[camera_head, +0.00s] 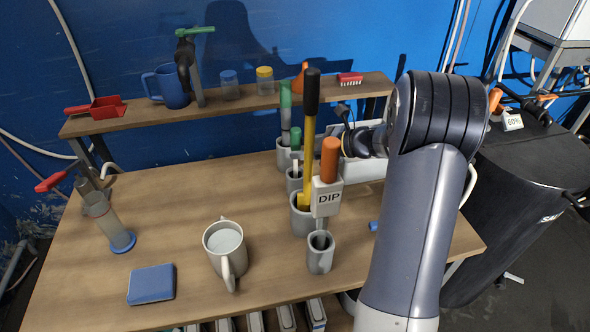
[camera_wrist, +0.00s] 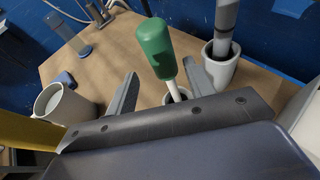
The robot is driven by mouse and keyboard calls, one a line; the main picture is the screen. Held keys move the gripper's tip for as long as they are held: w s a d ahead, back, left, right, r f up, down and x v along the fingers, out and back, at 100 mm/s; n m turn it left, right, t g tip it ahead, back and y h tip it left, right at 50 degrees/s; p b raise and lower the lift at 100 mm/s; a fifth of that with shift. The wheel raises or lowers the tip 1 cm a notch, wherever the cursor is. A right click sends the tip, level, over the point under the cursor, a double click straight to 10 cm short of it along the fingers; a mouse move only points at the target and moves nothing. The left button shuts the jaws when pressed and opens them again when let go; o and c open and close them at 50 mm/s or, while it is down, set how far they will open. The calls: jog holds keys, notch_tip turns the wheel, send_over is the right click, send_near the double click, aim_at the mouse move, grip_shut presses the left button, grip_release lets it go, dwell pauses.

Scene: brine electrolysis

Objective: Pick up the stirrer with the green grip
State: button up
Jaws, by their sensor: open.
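The stirrer with a green grip and thin white shaft (camera_wrist: 157,48) stands in a small grey cup, slightly tilted in the wrist view. Its green grip also shows in the head view (camera_head: 295,138), above its grey cup (camera_head: 294,182) in the middle of the table. My gripper (camera_wrist: 160,70) is open, with one finger on each side of the stirrer in the wrist view. I cannot tell whether a finger touches it. The grip rises past the fingertips in that view, and my gripper's body hides part of the cup. In the head view the fingers are not clearly visible.
Close by stand a thick grey-shafted tool in a cup (camera_wrist: 225,30), a yellow tool with a black handle (camera_head: 311,95), and an orange-gripped tool labelled DIP (camera_head: 329,160). A mug (camera_head: 225,250) and blue box (camera_head: 151,284) are at the front. A shelf (camera_head: 150,119) runs behind.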

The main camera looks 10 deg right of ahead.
aim_at(293, 145)
jog(key=w+a, duration=0.1)
jog(key=w+a+p, duration=0.1)
jog(key=shift+w+a+f, duration=0.35)
jog(key=shift+w+f, duration=0.05)
jog(key=shift+w+a+f, duration=0.25)
jog(key=shift+w+a, duration=0.05)
jog(key=shift+a, duration=0.1)
jog(key=shift+c, duration=0.3)
grip_shut()
